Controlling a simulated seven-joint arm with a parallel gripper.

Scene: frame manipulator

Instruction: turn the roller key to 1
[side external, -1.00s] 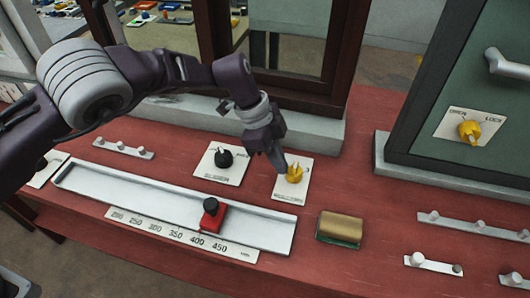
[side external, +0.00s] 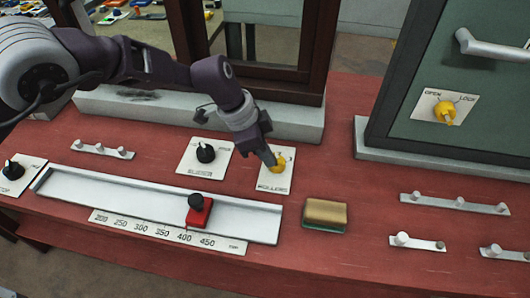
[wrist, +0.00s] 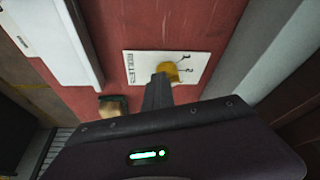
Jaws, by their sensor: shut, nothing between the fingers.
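The roller key is a yellow knob (side external: 279,164) on a white plate (side external: 276,184) lettered "ROLLERS", right of the black knob on the red bench. In the wrist view the yellow knob (wrist: 169,71) shows beyond my fingertips, with marks 1 and 2 on the plate (wrist: 140,62) beside it. My gripper (side external: 270,160) is shut and empty, its tips at the left side of the knob. They look to be touching it or very close; I cannot tell which. The fingers hide part of the knob, so its pointing direction is unclear.
A black knob (side external: 205,152) on its own plate stands to the left. A white rail with a red slider (side external: 199,211) runs in front. A tan and green block (side external: 325,214) lies to the right. A green door with a yellow lock knob (side external: 445,112) stands at the right.

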